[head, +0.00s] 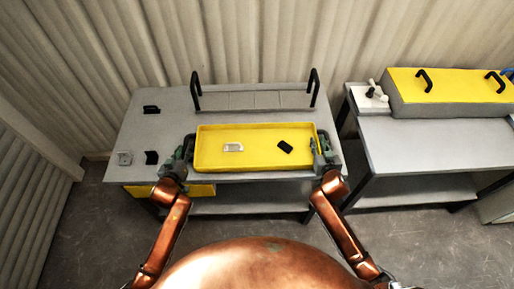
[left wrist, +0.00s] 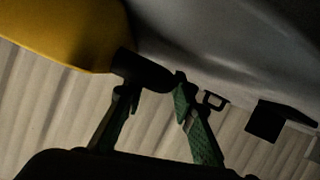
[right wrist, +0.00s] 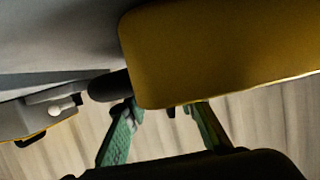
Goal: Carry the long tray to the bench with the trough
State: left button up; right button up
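The long tray (head: 215,163) is yellow and shallow and rests level on the front of the left grey bench (head: 135,127). A pale block (head: 233,147) and a black block (head: 285,147) lie in it. My left gripper (head: 182,150) is at its left end; in the left wrist view a dark handle (left wrist: 143,70) lies at the parted fingertips (left wrist: 155,85). My right gripper (head: 323,150) is at its right end; in the right wrist view a dark handle (right wrist: 107,87) shows beside the parted fingertips (right wrist: 168,102). Contact with the handles is hard to tell.
Small black parts (head: 151,109) sit on the bench's left. Across a gap, the right bench (head: 420,150) carries a yellow-topped box (head: 450,88); its front is clear. A corrugated wall is behind.

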pick_arm(q)
jog(key=shift+w+f, duration=0.25)
jog(key=shift+w, duration=0.3)
pick_arm(e)
jog(key=shift+w+f, duration=0.1)
jog(key=shift+w, duration=0.25)
pick_arm(q)
jog(key=shift+c, duration=0.3)
pick_arm(e)
jog(key=shift+c, duration=0.2)
pick_arm(q)
grip_shut()
pick_arm(e)
grip_shut()
pick_arm(q)
jog(key=shift+w+r, duration=0.1)
jog(key=shift+r, duration=0.15)
pick_arm(e)
jog(key=shift+w+r, duration=0.1)
jog(key=shift+r, duration=0.15)
